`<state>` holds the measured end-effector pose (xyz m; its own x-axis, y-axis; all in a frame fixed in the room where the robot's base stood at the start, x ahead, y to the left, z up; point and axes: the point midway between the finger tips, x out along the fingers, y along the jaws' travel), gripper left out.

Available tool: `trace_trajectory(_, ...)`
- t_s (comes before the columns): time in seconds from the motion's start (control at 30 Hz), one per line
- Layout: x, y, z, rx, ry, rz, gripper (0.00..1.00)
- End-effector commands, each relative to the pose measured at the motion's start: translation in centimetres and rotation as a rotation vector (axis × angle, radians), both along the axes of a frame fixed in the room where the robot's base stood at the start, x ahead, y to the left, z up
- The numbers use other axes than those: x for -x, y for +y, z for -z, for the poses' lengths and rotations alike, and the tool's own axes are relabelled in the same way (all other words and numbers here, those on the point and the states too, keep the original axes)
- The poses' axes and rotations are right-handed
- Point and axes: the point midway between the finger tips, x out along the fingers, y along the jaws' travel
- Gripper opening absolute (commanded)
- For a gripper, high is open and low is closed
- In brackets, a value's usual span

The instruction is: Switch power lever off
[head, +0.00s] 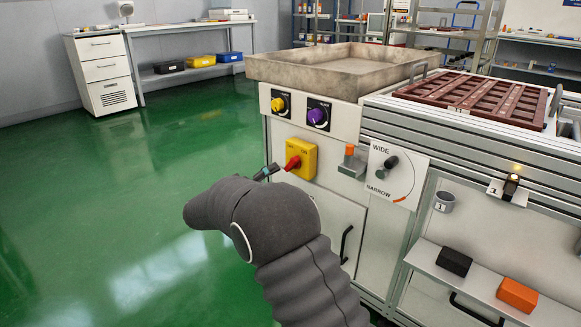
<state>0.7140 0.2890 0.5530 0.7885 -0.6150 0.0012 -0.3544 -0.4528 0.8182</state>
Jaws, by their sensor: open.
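A yellow switch box (308,155) with a red lever (292,162) is on the front panel of the conveyor cabinet; it looks like the power switch. The red lever points down to the left. My gripper (267,172) is just left of the red lever, largely hidden behind my grey-sleeved arm. Only its dark fingertips show, and they look open and empty. I cannot tell whether they touch the lever.
To the right are an orange-topped lever (349,152) and a WIDE/NARROW dial (391,164). A yellow knob (278,104) and a purple knob (316,115) sit above. A lit indicator lever (511,184) is at far right. Green floor (150,180) is clear on the left.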

Motion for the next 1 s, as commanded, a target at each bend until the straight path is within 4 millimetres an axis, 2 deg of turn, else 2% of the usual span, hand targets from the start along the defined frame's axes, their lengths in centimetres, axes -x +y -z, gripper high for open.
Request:
trace_trajectory(0.3, -4.7, -3.8, 0.1, 0.001, 0.001, 0.002, 0.96)
trace_trajectory(0.5, -6.7, -5.3, 0.1, 0.0, 0.002, 0.002, 0.96)
trace_trajectory(0.7, -7.4, -5.9, 0.1, 0.002, 0.002, 0.001, 0.96)
trace_trajectory(0.97, -7.5, -5.9, 0.0, 0.001, 0.002, 0.0, 0.96)
trace_trajectory(1.0, -7.5, -5.9, 0.0, 0.001, 0.002, 0.0, 0.86)
